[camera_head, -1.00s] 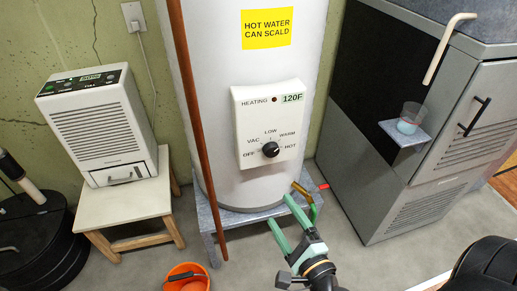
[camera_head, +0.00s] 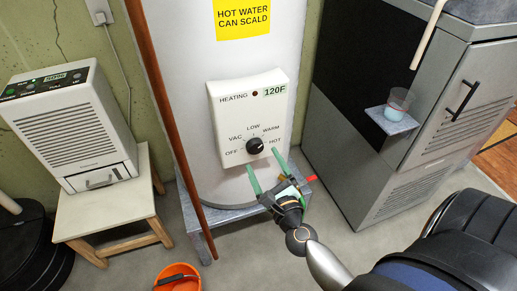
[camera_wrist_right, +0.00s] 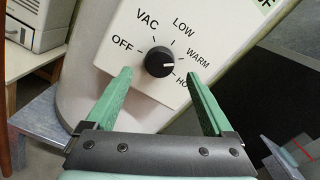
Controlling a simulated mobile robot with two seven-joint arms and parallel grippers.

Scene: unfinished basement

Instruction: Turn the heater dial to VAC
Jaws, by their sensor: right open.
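The heater dial (camera_head: 255,146) is a round black knob on a white control panel (camera_head: 228,109) on the front of the water heater. OFF, VAC, LOW, WARM and HOT are printed around it. In the right wrist view the dial (camera_wrist_right: 160,62) has a white mark pointing right, between WARM and HOT. My right gripper (camera_head: 265,163) is open and empty, with green fingers pointing up at the panel. In the right wrist view its fingertips (camera_wrist_right: 158,76) straddle the dial's lower side, one left and one right, apart from it. My left gripper is out of view.
A brown pipe (camera_head: 160,100) runs down left of the panel. A dehumidifier (camera_head: 75,125) stands on a stool at the left. An orange bucket (camera_head: 177,280) is on the floor. At the right a grey cabinet (camera_head: 345,160) has a small shelf with a cup (camera_head: 398,103).

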